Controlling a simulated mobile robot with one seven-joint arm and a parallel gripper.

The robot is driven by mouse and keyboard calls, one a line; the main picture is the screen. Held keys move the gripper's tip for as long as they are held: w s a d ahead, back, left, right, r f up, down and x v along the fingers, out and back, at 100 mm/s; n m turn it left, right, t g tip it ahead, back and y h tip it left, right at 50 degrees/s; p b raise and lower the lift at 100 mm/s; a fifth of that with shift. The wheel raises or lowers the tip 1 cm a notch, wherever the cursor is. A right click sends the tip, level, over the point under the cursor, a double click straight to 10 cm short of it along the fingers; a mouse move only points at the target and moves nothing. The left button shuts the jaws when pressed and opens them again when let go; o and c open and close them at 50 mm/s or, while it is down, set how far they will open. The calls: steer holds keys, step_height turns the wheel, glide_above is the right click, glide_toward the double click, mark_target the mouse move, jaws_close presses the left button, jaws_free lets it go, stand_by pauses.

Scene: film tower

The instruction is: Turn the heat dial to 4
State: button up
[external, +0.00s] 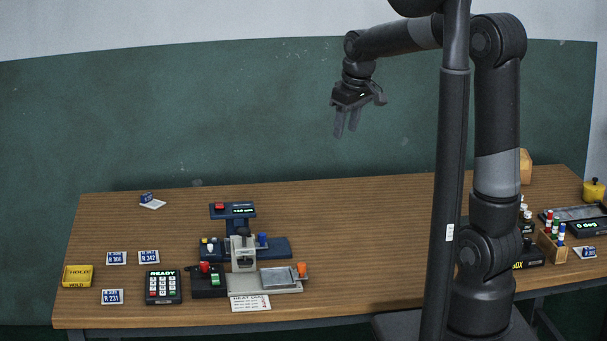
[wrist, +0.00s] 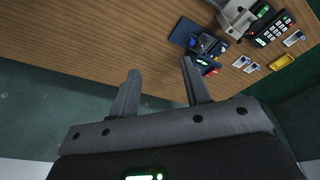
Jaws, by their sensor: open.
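A grey press-like machine (external: 243,262) stands at the front left of the table, with a blue unit behind it and a printed card (external: 250,302), seemingly headed HEAT, in front. I cannot tell which control is the heat dial, and no setting is readable. My gripper (external: 345,131) is open and empty, high above the table, to the right of the machine. In the wrist view, my fingers (wrist: 160,70) are apart, with the machine (wrist: 236,18) beyond them at upper right.
A keypad (external: 163,287) showing READY, several blue-and-white tags and a yellow HOLD block (external: 78,275) lie left of the machine. A bottle rack (external: 551,246) and a scale-like device (external: 588,227) stand at far right. The middle of the table (external: 365,240) is clear.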

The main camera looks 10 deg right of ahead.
steer(key=w+a+f+n+g, duration=0.1)
steer(key=a+f+n, duration=0.1)
steer(key=a, duration=0.4)
steer(key=w+a+f+n, duration=0.1)
steer(key=w+a+f, duration=0.15)
steer(key=a, duration=0.35)
steer(key=n+g+h, duration=0.1)
steer(key=n+g, duration=0.1)
steer(key=n, duration=0.4)
glide_toward(205, 263)
steer(key=f, duration=0.8)
steer(key=shift+s+a+f, duration=0.2)
steer(key=shift+s+f, duration=0.05)
jaws_close()
